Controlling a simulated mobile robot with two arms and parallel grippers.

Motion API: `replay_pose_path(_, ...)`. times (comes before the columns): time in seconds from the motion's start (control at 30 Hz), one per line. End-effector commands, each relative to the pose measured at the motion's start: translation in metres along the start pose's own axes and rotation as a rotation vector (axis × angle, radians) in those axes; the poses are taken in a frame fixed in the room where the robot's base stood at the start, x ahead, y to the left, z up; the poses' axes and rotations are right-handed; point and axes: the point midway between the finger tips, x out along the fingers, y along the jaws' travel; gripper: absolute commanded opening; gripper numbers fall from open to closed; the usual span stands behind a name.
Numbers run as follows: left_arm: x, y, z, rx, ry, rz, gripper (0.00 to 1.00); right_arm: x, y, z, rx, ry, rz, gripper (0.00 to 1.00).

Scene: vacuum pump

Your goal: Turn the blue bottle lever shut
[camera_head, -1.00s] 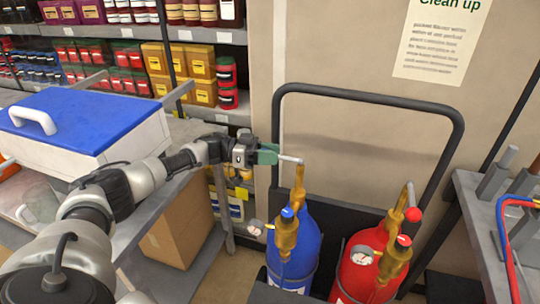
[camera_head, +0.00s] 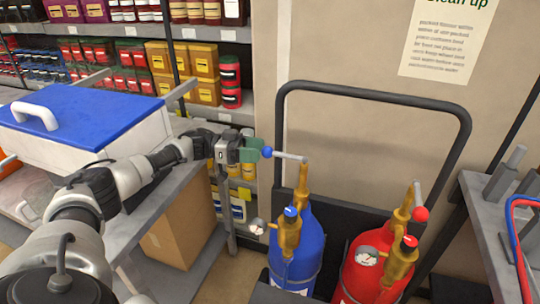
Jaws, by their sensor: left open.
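The blue bottle (camera_head: 303,252) stands upright in the cart at the centre bottom, with a brass valve on top. Its lever (camera_head: 290,156) is a grey rod pointing left from the top of the valve stem, with a blue ball (camera_head: 267,152) at its end. My left gripper (camera_head: 256,151) is open, its green fingers beside the blue ball at the lever's end. I cannot tell whether they touch it. My right gripper is not in view.
A red bottle (camera_head: 367,265) with its own lever (camera_head: 418,196) stands to the right in the same black-framed cart (camera_head: 374,94). A white box with a blue lid (camera_head: 75,115) sits on the left bench. A grey bench (camera_head: 480,209) stands at right.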

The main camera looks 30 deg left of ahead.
Motion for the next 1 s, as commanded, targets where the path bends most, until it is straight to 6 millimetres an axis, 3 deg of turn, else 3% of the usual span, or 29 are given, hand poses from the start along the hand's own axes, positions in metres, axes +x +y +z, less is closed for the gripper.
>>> replay_pose_path(0.1, -0.025, -0.001, 0.003, 0.000, -0.001, -0.002, 0.60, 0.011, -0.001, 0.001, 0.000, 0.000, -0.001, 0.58)
replay_pose_path(0.3, -0.049, -0.001, 0.001, 0.000, 0.001, 0.000, 0.60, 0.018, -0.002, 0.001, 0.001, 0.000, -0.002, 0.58)
replay_pose_path(1.0, -0.053, 0.000, 0.000, 0.000, 0.001, 0.001, 0.60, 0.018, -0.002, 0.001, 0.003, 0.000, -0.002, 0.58)
